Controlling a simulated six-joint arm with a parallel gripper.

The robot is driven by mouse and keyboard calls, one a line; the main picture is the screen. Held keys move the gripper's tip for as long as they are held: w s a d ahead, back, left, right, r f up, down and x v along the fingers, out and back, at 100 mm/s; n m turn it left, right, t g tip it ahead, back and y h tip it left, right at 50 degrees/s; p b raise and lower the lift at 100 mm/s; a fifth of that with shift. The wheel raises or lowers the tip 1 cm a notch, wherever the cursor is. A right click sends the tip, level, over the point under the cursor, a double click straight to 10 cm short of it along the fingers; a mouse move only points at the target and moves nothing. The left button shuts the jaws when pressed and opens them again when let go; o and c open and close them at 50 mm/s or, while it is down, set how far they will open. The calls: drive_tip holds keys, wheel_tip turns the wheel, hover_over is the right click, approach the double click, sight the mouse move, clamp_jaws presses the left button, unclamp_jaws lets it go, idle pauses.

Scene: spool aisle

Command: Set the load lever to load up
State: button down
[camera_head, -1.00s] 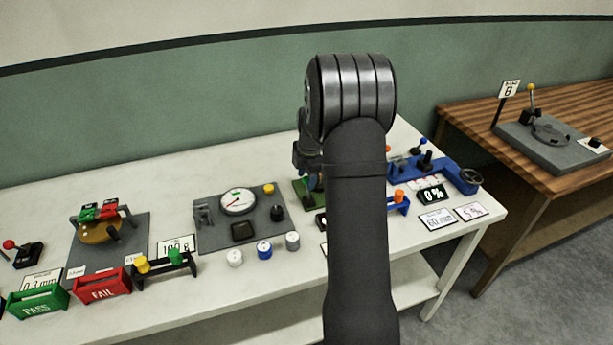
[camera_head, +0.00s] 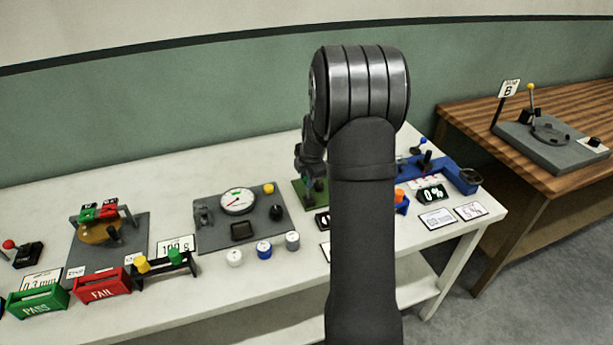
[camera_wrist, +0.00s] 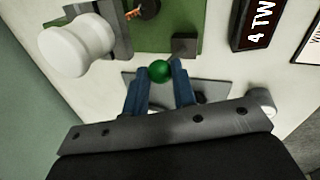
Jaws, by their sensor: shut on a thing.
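In the wrist view a green ball knob (camera_wrist: 159,71) sits between the two blue fingertips of my gripper (camera_wrist: 160,76), which is shut on it. I cannot tell from the frames whether this knob belongs to the load lever. A grey plate (camera_wrist: 128,77) lies beneath the fingers, beside a green board (camera_wrist: 212,35). In the head view my gripper (camera_head: 318,187) is low over the green board (camera_head: 299,191), and my arm hides much of that spot.
In the wrist view a large white knob (camera_wrist: 75,48) and a dark display (camera_wrist: 257,22) are close by. In the head view a gauge panel (camera_head: 205,236) stands left of my arm and a blue fixture (camera_head: 462,177) right of it. The back of the white table (camera_head: 170,178) is clear.

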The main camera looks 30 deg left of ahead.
drive_tip(key=shift+s+d+t+y, duration=0.8)
drive_tip(key=shift+t+y, duration=0.3)
drive_tip(key=shift+y, duration=0.1)
drive_tip(key=shift+s+d+f+t+y, duration=0.1)
drive_tip(key=shift+s+d+t+y, duration=0.2)
drive_tip(key=shift+t+y, duration=0.15)
drive_tip(key=c, duration=1.2)
unclamp_jaws()
drive_tip(key=v, duration=1.7)
drive_tip(key=shift+s+r, duration=0.1)
drive_tip(key=shift+r, duration=0.15)
